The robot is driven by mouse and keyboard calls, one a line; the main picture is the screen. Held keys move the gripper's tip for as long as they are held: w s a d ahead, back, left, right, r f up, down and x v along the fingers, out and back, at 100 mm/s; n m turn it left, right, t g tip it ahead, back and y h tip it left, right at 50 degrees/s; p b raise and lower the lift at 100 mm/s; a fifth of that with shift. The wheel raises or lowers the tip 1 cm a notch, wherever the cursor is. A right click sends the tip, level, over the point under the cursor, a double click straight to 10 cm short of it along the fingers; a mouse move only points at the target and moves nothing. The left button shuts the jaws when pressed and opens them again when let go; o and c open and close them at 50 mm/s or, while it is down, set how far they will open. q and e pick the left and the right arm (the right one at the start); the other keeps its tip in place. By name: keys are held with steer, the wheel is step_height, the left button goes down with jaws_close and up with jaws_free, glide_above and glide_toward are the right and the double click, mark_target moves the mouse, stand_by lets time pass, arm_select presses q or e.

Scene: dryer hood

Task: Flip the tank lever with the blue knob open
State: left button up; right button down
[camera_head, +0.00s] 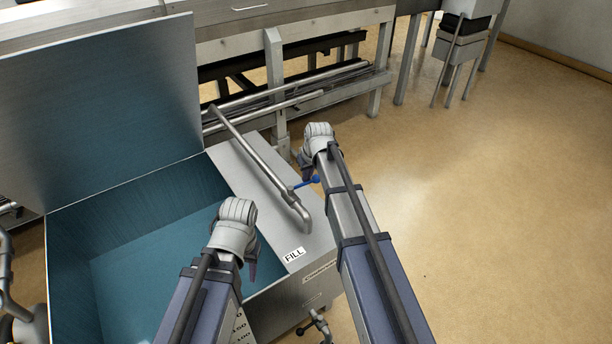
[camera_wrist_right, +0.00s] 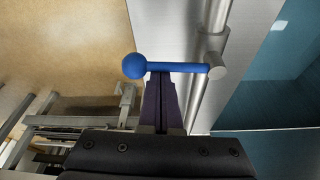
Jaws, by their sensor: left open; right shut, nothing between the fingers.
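The tank lever is a short blue rod with a round blue knob (camera_head: 315,179), on a grey pipe (camera_head: 262,166) along the tank's top ledge. In the right wrist view the blue knob (camera_wrist_right: 135,66) is at the left end of the rod, and the rod's other end meets a metal collar (camera_wrist_right: 215,66) on the pipe. My right gripper (camera_wrist_right: 163,78) is shut and empty, its tips at the rod between knob and collar; I cannot tell if they touch. In the head view my right gripper (camera_head: 308,172) is beside the knob. My left gripper (camera_head: 251,265) is open above the tank.
The open tank (camera_head: 125,180) has a raised lid (camera_head: 100,100) at the back left. A FILL label (camera_head: 293,254) is on its ledge (camera_head: 245,175). A metal frame with rails (camera_head: 290,90) stands behind. The floor (camera_head: 490,200) at the right is clear.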

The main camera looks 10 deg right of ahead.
steer(key=shift+s+a+m+g+h, duration=0.3)
steer(key=shift+s+m+h, duration=0.35)
steer(key=shift+s+m, duration=1.2)
steer(key=shift+s+a+m+g+h, duration=0.15)
steer(key=shift+s+a+m+h, duration=0.6)
steer(key=shift+m, duration=2)
steer(key=shift+s+a+m+g+h, duration=0.1)
steer(key=shift+s+m+g+h, duration=0.3)
steer(key=shift+s+m, duration=1.55)
steer(key=shift+w+a+m, duration=0.15)
steer(key=shift+w+m, duration=0.15)
steer(key=shift+m, duration=0.05)
step_height(320, 180, up, 9)
steer(key=p, duration=0.8)
steer(key=shift+w+d+p, duration=0.15)
steer(key=shift+d+p, duration=0.25)
steer(key=shift+d, duration=0.05)
